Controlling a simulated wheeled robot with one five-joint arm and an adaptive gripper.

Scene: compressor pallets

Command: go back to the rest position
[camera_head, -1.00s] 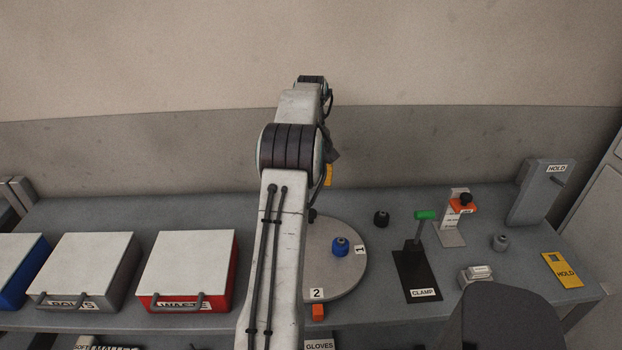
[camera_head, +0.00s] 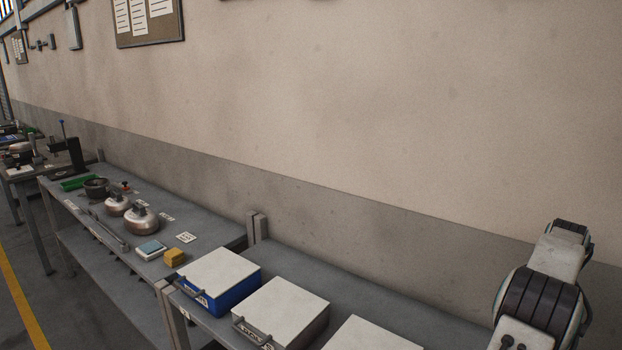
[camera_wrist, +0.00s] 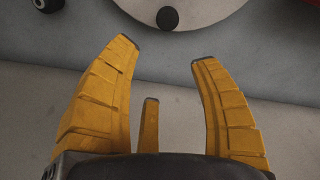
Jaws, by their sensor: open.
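My gripper (camera_wrist: 160,52) shows in the wrist view with its yellow fingers spread apart and nothing between them. In the head view only part of my arm shows at the lower right; the gripper itself is hidden there.
A blue bin (camera_head: 232,290) and a grey bin (camera_head: 290,322), both with pale lids, stand on the near bench. A further bench (camera_head: 205,225) holds metal pots (camera_head: 141,221), a yellow block (camera_head: 174,257) and a blue-topped block (camera_head: 151,249). The wall (camera_head: 400,120) runs behind.

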